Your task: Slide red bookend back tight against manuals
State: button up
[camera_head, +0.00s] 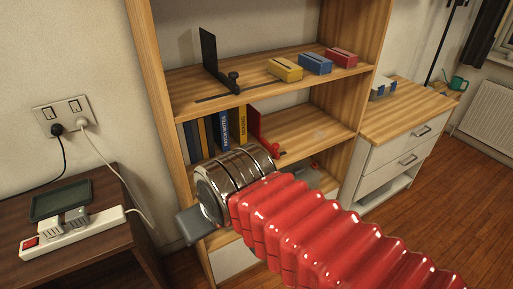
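The red bookend (254,123) stands upright on the middle shelf, just right of the manuals (223,128). Its red clamp knob (277,150) sits low at its front. The manuals are a row of upright dark, blue and yellow spines; their lower parts are hidden behind my wrist. The bookend looks close to the rightmost yellow manual, but I cannot tell whether they touch. My red ribbed arm and silver wrist fill the lower middle. A grey part of my gripper (194,224) shows at the wrist's left, in front of the shelf unit. Its fingertips and opening are not clear.
The upper shelf (237,92) holds a black bookend (212,62) and yellow, blue and red boxes (314,64). The middle shelf (325,132) is clear right of the red bookend. A side table (85,262) with a power strip (75,232) stands left; a drawer cabinet (390,165) stands right.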

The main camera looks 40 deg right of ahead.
aim_at(253, 116)
jog(key=u, duration=1.75)
jog(key=k, duration=0.5)
jog(key=z, duration=2.3)
